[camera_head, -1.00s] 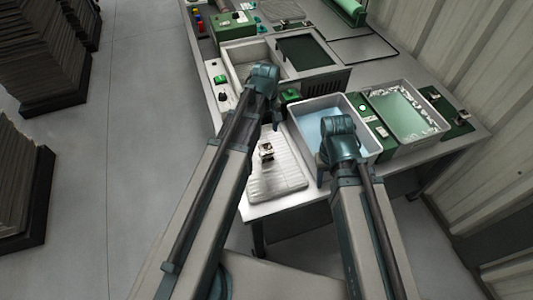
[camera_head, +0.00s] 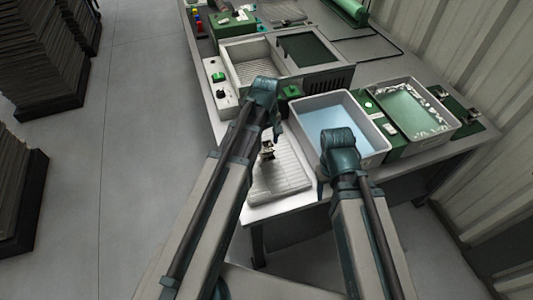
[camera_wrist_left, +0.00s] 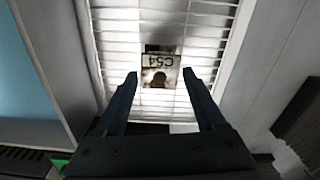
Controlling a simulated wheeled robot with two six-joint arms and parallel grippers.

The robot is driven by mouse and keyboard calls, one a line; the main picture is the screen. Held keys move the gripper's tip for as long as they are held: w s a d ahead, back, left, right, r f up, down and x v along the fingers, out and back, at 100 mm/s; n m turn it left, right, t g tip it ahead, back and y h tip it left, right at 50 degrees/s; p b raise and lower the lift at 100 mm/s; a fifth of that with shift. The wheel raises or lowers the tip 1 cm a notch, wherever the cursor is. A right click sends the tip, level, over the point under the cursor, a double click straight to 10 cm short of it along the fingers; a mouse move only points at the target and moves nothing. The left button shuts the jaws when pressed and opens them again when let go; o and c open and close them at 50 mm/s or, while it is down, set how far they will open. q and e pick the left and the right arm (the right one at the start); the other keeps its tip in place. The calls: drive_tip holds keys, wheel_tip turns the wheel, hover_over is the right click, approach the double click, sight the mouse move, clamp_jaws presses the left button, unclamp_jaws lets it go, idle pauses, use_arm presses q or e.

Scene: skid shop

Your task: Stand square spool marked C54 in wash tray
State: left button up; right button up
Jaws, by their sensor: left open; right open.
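The spool marked C54 (camera_wrist_left: 161,62) is on a white ribbed drainer (camera_wrist_left: 210,40). Its label reads upside down in the left wrist view, with a dark brown patch below the letters. In the head view the spool (camera_head: 267,149) looks small on the drainer (camera_head: 282,178). My left gripper (camera_wrist_left: 160,76) is open, its fingers on either side of the label in the picture; I see no contact. My right gripper (camera_head: 321,186) is beside the near edge of the blue-liquid tray (camera_head: 322,98). A second tray (camera_head: 405,83) holds greenish liquid with foam. I cannot tell which is the wash tray.
A green-topped unit (camera_head: 388,143) stands between the two liquid trays. A grey sink-like basin (camera_head: 232,50) and a switch box (camera_head: 222,90) are behind the drainer. A corrugated wall (camera_head: 470,60) bounds the right. The floor at left is open, with dark stacks beyond.

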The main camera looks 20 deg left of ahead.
sight(267, 146)
use_arm(q)
wheel_tip(267, 146, down, 4)
drive_tip(key=b, duration=0.3)
drive_tip(key=shift+f, duration=0.2)
drive_tip(key=shift+r, duration=0.1)
clamp_jaws()
